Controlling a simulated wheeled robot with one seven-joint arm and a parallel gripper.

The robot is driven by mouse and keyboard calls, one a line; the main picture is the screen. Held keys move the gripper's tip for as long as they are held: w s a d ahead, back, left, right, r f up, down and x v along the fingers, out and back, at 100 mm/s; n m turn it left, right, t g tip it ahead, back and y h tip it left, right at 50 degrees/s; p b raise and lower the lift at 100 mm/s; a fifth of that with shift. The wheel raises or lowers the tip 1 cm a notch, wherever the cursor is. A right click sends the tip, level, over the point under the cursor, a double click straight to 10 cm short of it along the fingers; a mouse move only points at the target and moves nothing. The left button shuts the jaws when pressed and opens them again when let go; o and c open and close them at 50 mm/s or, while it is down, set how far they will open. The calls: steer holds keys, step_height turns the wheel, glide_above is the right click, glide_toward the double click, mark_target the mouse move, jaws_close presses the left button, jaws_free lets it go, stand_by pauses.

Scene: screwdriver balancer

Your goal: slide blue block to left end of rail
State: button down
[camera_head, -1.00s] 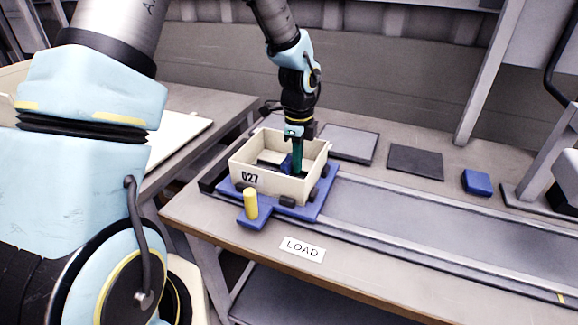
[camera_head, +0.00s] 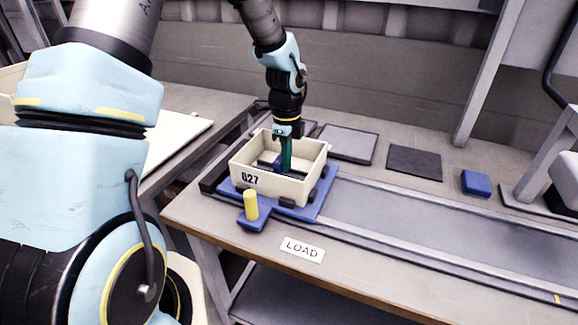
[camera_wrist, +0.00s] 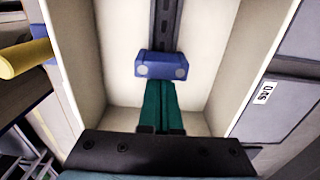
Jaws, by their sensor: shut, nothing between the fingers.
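A blue block (camera_wrist: 161,66) sits on a dark rail (camera_wrist: 165,22) inside a cream box (camera_head: 280,188) marked 027. In the wrist view the rail runs past the block to the top edge. In the head view the block (camera_head: 277,162) is small, dark and partly hidden, just left of my fingers. My gripper (camera_head: 286,168) is down inside the box, its green fingers closed together. In the wrist view the fingertips (camera_wrist: 159,86) are right at the block's near face; whether they touch it I cannot tell. Nothing is between them.
The box walls stand close around my fingers. The box rests on a blue carriage (camera_head: 312,208) with a yellow peg (camera_head: 250,204). A long grey track (camera_head: 430,220) runs right. Flat plates (camera_head: 347,145) and a blue piece (camera_head: 476,182) lie behind it.

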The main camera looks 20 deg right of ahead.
mark_target(269, 166)
steer(key=shift+w+a+p, duration=0.4)
steer(key=shift+w+a, duration=0.45)
steer(key=shift+a, duration=0.05)
steer(key=shift+w+a+p, duration=0.95)
steer(key=shift+a+p, duration=0.05)
steer(key=shift+p, duration=0.25)
stand_by(3.6)
steer(key=shift+s+d, duration=0.3)
stand_by(0.7)
steer(key=shift+r, duration=0.1)
steer(key=shift+r+p, duration=0.95)
steer(key=shift+p, duration=0.05)
